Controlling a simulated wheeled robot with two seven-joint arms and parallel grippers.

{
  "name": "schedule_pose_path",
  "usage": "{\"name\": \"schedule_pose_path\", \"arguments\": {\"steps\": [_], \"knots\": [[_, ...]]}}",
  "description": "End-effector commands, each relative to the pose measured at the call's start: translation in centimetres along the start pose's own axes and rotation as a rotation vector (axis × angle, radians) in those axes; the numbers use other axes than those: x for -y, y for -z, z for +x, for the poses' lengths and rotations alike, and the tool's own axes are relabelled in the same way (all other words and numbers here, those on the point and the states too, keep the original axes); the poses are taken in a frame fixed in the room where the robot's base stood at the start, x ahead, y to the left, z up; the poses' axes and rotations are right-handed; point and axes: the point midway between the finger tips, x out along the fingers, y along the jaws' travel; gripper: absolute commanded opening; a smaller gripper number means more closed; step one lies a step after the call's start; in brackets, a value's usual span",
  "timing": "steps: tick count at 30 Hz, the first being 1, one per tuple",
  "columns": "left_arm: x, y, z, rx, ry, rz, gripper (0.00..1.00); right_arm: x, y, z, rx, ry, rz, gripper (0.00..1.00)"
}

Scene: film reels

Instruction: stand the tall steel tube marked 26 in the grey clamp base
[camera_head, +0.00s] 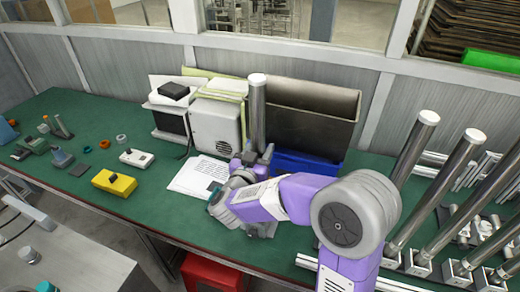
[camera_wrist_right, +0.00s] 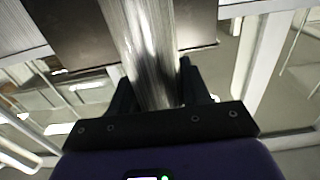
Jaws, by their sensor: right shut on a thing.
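A tall steel tube (camera_head: 257,112) with a pale top end stands upright, or nearly so, in front of the cabinet. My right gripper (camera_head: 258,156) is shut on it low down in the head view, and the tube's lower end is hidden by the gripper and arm. In the right wrist view the tube (camera_wrist_right: 150,50) runs between the two dark fingers (camera_wrist_right: 157,92). The number 26 cannot be read. I cannot make out which thing is the grey clamp base; small blue-grey fixtures (camera_head: 61,158) lie at the left. My left gripper is not in view.
Several steel tubes (camera_head: 411,150) stand tilted in square feet on the right of the green bench (camera_head: 130,222). A beige box (camera_head: 217,125), a dark metal bin (camera_head: 312,115), a blue tray (camera_head: 300,165), white paper (camera_head: 196,177) and a yellow box (camera_head: 114,182) lie around.

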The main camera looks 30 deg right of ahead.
Motion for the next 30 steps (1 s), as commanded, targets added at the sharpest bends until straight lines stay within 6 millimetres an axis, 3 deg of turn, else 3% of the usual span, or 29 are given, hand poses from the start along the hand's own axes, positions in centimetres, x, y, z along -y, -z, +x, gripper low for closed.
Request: {"name": "schedule_pose_path", "arguments": {"steps": [21,22,24,30], "knots": [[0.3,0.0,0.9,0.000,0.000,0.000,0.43,0.0,-1.2,0.0,-0.003,0.000,0.002,0.00],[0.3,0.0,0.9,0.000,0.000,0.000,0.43,0.0,-1.2,0.0,-0.003,0.000,0.002,0.48],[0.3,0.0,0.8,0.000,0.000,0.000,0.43,0.0,-1.2,0.0,-0.003,0.000,0.002,0.57],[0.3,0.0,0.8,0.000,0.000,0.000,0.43,0.0,-1.2,0.0,-0.001,0.000,0.001,0.57]]}}
